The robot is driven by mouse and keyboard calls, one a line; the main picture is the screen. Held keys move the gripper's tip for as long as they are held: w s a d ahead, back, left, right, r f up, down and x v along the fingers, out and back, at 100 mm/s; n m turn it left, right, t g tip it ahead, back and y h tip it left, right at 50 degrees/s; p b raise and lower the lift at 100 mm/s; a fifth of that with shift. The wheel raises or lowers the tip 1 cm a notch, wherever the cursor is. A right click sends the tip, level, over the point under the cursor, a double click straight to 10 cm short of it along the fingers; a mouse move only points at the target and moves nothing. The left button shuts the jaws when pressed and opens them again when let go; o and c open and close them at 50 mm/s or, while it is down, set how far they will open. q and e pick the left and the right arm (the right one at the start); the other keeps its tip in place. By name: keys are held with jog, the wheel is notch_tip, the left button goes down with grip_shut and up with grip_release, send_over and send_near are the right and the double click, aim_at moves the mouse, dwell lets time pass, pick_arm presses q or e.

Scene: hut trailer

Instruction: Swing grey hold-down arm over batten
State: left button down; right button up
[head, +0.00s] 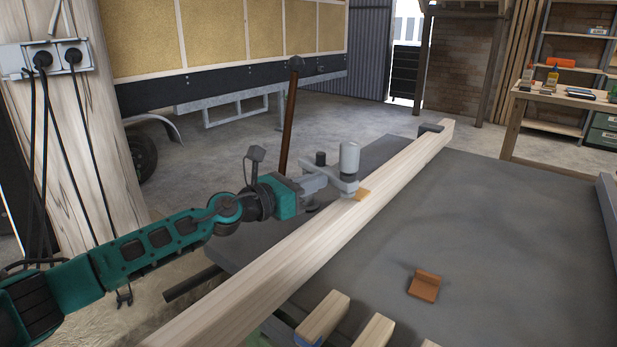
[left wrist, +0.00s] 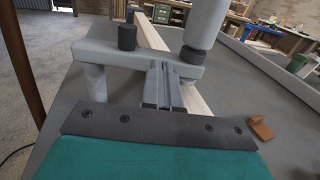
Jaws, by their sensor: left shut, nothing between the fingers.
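The long pale batten (head: 290,249) lies along the dark bench from front left to back right. A dark knob (head: 321,158) stands at the arm's left end. The arm (left wrist: 108,53) also spans the batten (left wrist: 152,36) in the left wrist view. My left gripper (head: 322,180) is shut and empty, its fingertips (left wrist: 166,68) at the arm's near side; I cannot tell if they touch. My right gripper is out of view.
An orange-brown block (head: 424,286) lies on the grey bench top (head: 510,230). Several short wood pieces (head: 322,316) are at the front edge. A brown upright handle (head: 289,120) stands behind my left gripper. The bench right of the batten is mostly clear.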

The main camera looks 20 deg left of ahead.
aim_at(332, 178)
pick_arm(q)
jog(key=shift+w+d, duration=0.25)
jog(key=shift+w, duration=0.05)
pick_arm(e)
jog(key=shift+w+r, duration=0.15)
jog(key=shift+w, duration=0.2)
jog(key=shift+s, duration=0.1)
pick_arm(q)
jog(key=shift+w+d+r+p, duration=0.1)
jog(key=shift+w+d+p, duration=0.35)
jog(key=shift+d, duration=0.15)
jog(key=shift+w+d+p, duration=0.3)
jog(key=shift+d+p, duration=0.1)
jog(key=shift+d, duration=0.15)
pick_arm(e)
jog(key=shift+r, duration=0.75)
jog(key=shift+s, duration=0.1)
